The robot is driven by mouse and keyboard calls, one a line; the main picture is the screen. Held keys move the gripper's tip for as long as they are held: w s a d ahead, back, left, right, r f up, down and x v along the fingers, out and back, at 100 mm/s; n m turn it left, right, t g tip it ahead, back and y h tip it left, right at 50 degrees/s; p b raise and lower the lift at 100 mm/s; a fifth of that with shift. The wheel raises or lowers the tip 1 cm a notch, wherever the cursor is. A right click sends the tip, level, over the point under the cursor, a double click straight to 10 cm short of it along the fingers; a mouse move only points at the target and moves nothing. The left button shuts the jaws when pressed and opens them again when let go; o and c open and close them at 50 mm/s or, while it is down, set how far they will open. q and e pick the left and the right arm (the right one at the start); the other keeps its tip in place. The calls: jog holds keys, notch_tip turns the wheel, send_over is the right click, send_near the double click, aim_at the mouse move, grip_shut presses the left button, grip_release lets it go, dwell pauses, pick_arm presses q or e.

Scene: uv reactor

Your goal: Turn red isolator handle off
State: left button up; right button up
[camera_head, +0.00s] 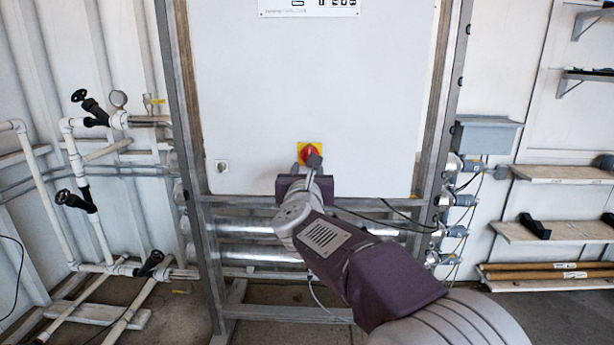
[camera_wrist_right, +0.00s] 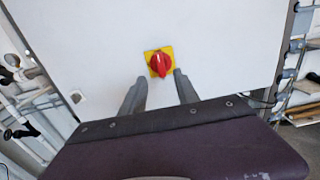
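The red isolator handle (camera_head: 309,153) sits on a yellow square plate (camera_head: 318,145) low on the white cabinet front. In the right wrist view, the handle (camera_wrist_right: 160,64) stands roughly upright on its yellow plate (camera_wrist_right: 150,54), with a pale mark on it. My right gripper (camera_head: 305,164) is just below and in front of the handle and partly covers it in the head view. In the right wrist view, the right gripper (camera_wrist_right: 160,77) is open, with its two grey fingers apart and the handle just beyond the tips. I cannot tell whether they touch. My left gripper is not in view.
The white cabinet (camera_head: 260,80) stands in a metal frame (camera_head: 190,150). A small grey knob (camera_head: 222,166) is left of the handle. White pipes with black valves (camera_head: 75,200) stand at the left; shelves (camera_head: 560,173) and a grey box (camera_head: 487,135) are at the right.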

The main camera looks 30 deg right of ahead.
jog(key=x, duration=0.9)
grip_shut()
